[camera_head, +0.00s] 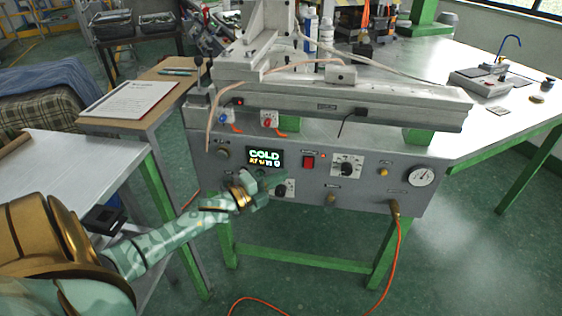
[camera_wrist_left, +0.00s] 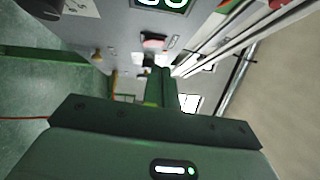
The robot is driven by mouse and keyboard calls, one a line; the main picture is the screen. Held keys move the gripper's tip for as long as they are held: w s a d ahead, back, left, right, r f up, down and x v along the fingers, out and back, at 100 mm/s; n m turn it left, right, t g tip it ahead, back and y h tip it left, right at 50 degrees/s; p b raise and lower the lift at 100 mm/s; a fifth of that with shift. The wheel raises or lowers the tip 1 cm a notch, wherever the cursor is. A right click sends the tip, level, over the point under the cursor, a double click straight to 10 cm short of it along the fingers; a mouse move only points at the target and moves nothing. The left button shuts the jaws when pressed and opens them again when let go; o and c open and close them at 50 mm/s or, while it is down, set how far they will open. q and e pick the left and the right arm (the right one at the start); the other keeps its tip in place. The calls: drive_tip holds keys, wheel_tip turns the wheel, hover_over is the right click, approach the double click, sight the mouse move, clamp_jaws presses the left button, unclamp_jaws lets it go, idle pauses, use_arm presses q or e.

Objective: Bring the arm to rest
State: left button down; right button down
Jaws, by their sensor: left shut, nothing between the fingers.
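My left arm comes in from the lower left in the head view. Its gripper (camera_head: 278,184) is shut and empty, in front of the grey control panel of the wax injection machine (camera_head: 330,205). It overlaps the panel just below the lit display (camera_head: 265,158), which reads "COLD". I cannot tell whether the fingers touch the panel. In the left wrist view the shut fingers (camera_wrist_left: 158,88) point at the panel, and part of the display (camera_wrist_left: 165,4) shows at the top. My right gripper is not in view.
A red switch (camera_head: 308,162), a knob (camera_head: 347,166) and a gauge (camera_head: 421,175) sit on the panel. An orange hose (camera_head: 398,240) hangs to the floor. A clipboard with paper (camera_head: 130,100) lies on a side table at left. The floor at lower right is clear.

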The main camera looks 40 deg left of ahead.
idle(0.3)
